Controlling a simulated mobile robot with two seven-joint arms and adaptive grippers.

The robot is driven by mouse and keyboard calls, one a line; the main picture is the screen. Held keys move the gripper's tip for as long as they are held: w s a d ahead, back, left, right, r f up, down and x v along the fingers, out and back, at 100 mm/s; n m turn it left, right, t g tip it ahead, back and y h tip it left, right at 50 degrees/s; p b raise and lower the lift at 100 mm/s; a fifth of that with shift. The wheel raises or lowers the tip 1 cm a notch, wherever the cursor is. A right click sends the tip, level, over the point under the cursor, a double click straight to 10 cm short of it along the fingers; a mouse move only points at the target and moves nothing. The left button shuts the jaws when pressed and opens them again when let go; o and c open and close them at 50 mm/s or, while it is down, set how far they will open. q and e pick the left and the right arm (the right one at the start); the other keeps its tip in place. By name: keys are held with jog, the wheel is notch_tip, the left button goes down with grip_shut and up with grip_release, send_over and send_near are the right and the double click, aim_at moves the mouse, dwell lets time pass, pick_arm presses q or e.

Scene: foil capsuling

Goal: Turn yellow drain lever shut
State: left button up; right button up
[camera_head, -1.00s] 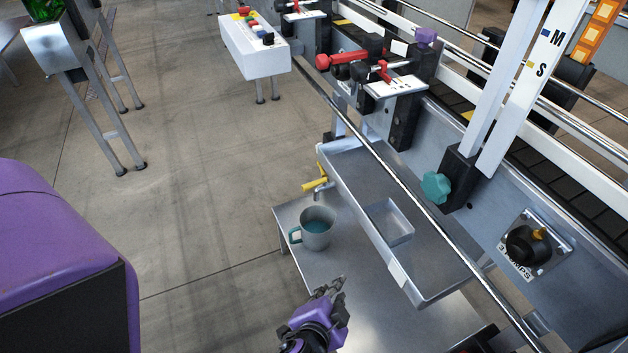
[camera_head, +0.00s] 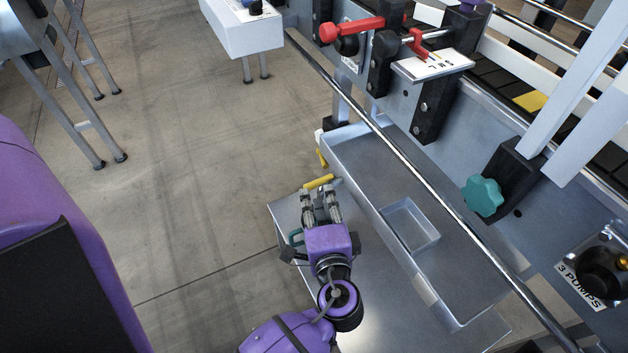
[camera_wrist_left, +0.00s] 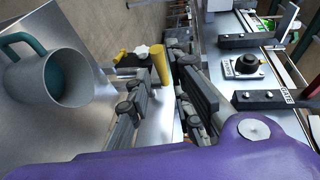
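The yellow drain lever (camera_head: 319,181) sticks out at the left end of the grey metal trough (camera_head: 352,205). It also shows in the left wrist view as a yellow cylinder (camera_wrist_left: 158,64) at the gap between the fingertips. My left gripper (camera_head: 321,192) is open, with its fingertips close to the lever; I cannot tell whether they touch it. In the left wrist view the gripper's two fingers (camera_wrist_left: 158,82) stand apart with nothing clamped. The drain spout is hidden in the head view. My right gripper is not in view.
A long steel rail (camera_head: 430,192) runs above the trough. Open floor lies to the left.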

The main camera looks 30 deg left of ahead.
aim_at(314, 185)
pick_arm(q)
jog(key=x, duration=0.6)
jog(key=shift+w+a, duration=0.1)
grip_shut()
jog(key=shift+f, duration=0.1)
